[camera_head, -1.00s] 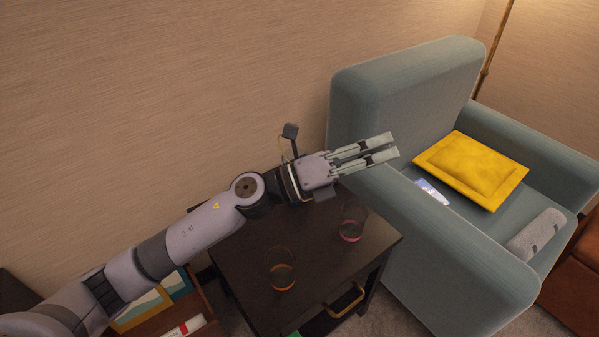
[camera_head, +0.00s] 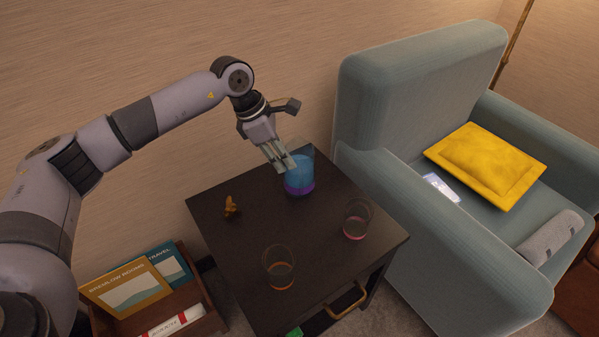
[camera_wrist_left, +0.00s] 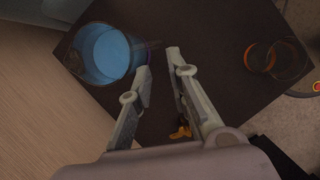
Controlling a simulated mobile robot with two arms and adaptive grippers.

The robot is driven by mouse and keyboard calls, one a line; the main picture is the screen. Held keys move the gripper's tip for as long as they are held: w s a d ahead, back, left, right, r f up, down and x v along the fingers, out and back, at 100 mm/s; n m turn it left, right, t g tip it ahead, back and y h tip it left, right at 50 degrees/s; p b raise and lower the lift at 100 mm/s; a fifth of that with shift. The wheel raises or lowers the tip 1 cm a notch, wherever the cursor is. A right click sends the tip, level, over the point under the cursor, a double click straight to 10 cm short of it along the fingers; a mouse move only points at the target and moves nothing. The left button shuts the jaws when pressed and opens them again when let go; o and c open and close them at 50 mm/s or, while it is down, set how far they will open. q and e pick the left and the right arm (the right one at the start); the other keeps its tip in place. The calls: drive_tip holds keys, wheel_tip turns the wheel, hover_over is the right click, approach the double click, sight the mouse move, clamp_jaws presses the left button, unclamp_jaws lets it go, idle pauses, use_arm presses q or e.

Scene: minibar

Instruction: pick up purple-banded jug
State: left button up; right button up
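The purple-banded jug (camera_head: 303,172) is clear with blue contents and a purple band low down. It stands upright near the back corner of the dark side table (camera_head: 242,262). My left gripper (camera_head: 284,166) points down at the jug's left side, its fingertips overlapping the jug in the head view. In the left wrist view the jug (camera_wrist_left: 102,50) lies left of the fingers (camera_wrist_left: 159,62), not between them. The fingers are apart with nothing held. Whether a finger touches the jug cannot be told. My right gripper is not in view.
A glass with an orange base (camera_head: 279,268) and one with a pink base (camera_head: 356,221) stand on the table. A small golden figurine (camera_head: 231,207) is at its left. The armchair (camera_head: 420,250) is close on the right; a book crate (camera_head: 207,318) is lower left.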

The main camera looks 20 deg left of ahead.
sight(302, 186)
use_arm(q)
drive_tip(key=b+x, duration=0.1)
drive_tip(key=x, duration=1)
drive_tip(key=shift+d+f, duration=0.2)
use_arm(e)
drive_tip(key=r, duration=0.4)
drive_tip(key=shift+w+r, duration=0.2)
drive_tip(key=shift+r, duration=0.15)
use_arm(q)
drive_tip(key=shift+c, duration=0.4)
clamp_jaws()
drive_tip(key=shift+r, duration=0.15)
